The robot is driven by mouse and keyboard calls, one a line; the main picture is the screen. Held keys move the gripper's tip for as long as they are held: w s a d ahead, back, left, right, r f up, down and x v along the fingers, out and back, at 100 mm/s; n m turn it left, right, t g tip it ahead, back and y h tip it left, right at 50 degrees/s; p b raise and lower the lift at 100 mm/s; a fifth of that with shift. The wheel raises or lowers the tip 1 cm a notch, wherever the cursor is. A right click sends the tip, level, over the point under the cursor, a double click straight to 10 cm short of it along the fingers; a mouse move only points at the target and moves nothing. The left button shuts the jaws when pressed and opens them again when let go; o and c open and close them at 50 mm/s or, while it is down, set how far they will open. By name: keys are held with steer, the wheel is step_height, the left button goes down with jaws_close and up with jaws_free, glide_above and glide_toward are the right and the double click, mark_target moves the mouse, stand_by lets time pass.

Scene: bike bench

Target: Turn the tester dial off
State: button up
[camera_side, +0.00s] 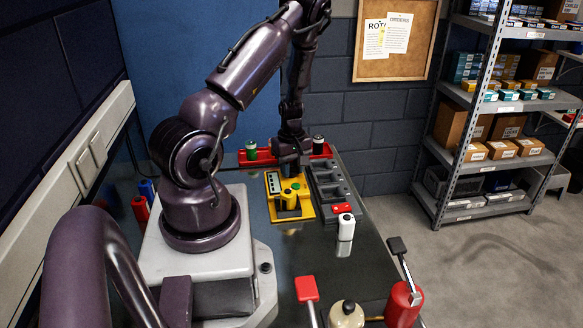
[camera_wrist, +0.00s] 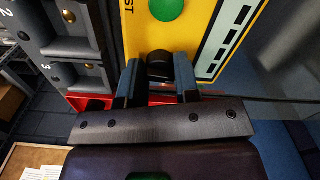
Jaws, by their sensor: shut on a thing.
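The yellow tester (camera_side: 307,212) lies on the bench beneath my arm; its panel (camera_wrist: 205,12) fills the upper middle of the wrist view. The black tester dial (camera_wrist: 160,66) sits between my fingers in the wrist view. My gripper (camera_wrist: 158,78) is shut on the dial, a finger on each side. The dial's pointer and setting are not readable. In the side view my gripper (camera_side: 291,160) hides the dial.
A dark slotted holder (camera_side: 332,184) stands right of the tester, with a red item (camera_side: 342,208) at its near end. A red tray (camera_side: 320,151) with cylinders lies behind. A white cylinder (camera_side: 346,228) stands nearer. A red-handled fixture (camera_side: 306,289) is at the front.

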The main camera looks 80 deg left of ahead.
steer(key=shift+d+n, duration=0.1)
steer(key=shift+n, duration=0.4)
steer(key=o, duration=0.9)
step_height(320, 180, up, 13)
stand_by(0.5)
